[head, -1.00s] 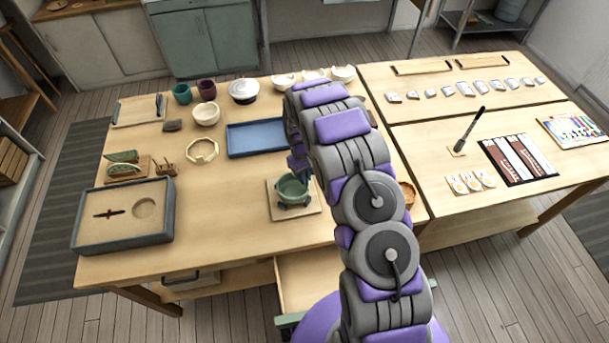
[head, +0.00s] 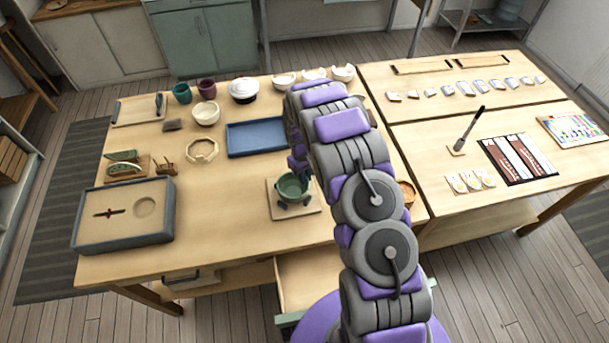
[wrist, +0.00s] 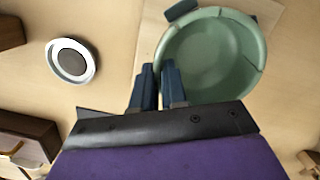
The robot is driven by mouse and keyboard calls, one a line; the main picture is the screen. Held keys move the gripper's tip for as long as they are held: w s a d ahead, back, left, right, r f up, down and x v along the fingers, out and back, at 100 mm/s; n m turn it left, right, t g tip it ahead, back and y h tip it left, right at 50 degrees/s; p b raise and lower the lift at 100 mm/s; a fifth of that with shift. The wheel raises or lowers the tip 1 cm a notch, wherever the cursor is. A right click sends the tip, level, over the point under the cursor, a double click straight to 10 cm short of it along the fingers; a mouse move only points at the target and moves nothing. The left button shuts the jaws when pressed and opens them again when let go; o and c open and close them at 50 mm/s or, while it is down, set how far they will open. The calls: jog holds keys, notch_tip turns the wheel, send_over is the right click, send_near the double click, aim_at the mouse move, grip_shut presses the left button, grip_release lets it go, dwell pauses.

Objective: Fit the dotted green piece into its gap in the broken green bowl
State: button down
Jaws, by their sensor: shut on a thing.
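The broken green bowl (head: 293,187) sits upright in a dark holder on a square wooden board (head: 311,206), near the table's front. The wrist view looks down into the bowl (wrist: 208,58), and thin seam lines show at its rim on the right. My gripper (wrist: 158,72) is at the bowl's near left rim, its two dark fingers close together with their tips by the rim. It is shut on the dotted green piece, which the fingers hide; I see no dots. I cannot tell whether the piece touches the bowl or sits in the gap. In the head view my arm hides the gripper.
Other green pieces (head: 123,156) stand in a wooden rack at the left, behind a grey-rimmed tray (head: 85,232). A blue tray (head: 256,152) lies behind the bowl. A white-rimmed dark disc (wrist: 71,60) is left of my fingers.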

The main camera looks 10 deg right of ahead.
jog(key=shift+f, duration=0.1)
dwell(0.3)
jog(key=c, duration=1.1)
grip_release()
jog(key=shift+o, duration=0.3)
jog(key=o, duration=0.4)
jog(key=shift+o, duration=0.2)
jog(key=shift+r, duration=0.2)
jog(key=shift+r+p, duration=0.75)
jog(key=shift+r, duration=2.05)
